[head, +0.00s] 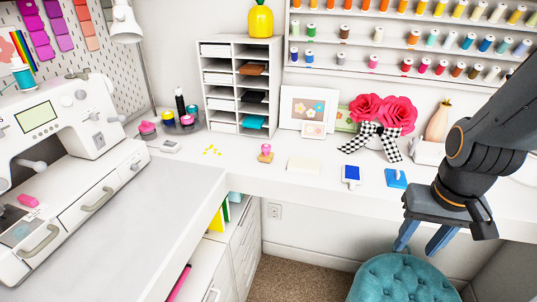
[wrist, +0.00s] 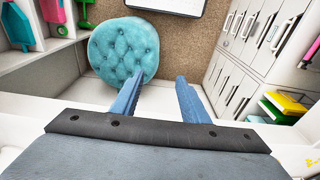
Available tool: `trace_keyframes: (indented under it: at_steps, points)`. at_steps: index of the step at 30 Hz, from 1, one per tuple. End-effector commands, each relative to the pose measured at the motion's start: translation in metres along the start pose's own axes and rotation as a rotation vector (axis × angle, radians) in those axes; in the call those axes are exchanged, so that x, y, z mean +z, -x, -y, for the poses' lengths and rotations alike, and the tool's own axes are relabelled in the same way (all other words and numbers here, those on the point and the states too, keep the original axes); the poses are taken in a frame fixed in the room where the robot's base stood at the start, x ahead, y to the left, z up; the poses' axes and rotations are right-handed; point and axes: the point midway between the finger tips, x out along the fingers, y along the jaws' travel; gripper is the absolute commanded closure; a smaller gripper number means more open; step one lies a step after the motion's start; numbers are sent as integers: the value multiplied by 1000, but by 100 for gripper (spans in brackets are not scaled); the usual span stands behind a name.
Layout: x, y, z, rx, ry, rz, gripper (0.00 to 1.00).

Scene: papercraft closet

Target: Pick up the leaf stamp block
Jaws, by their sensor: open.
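A small stamp with a pink knob and a wooden-looking base (head: 265,153) stands upright on the white desk, in the middle of the head view. No leaf mark can be made out on it, so I cannot tell if it is the leaf stamp block. A blue block with a white upright piece (head: 396,178) sits farther right, near the desk's front edge. My gripper (head: 423,240) is open and empty at the right, in front of the desk and near the teal stool. Its fingers also show in the wrist view (wrist: 157,84), pointing toward the stool and floor.
A blue pad (head: 351,174) and a cream block (head: 303,165) lie on the desk. Behind them are a paper organizer (head: 240,88), frames, and red flowers (head: 383,112). A sewing machine (head: 50,122) stands left. The teal tufted stool (head: 407,275) is below my gripper.

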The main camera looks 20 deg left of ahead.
Motion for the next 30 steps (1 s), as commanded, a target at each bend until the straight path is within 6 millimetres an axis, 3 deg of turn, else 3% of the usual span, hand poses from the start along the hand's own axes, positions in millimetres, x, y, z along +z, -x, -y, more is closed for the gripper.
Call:
trace_keyframes:
  at_steps: [11,14,16,20,23,27,30]
  points:
    - [0,0,0,0,0,0,59]
    - [-2,0,1,0,6,0,47]
    - [-12,2,5,-2,35,2,47]
    - [-56,7,29,-9,177,12,47]
    - [-105,13,64,-18,354,23,47]
    - [-166,22,128,-32,622,43,47]
    - [-201,27,179,-43,810,56,47]
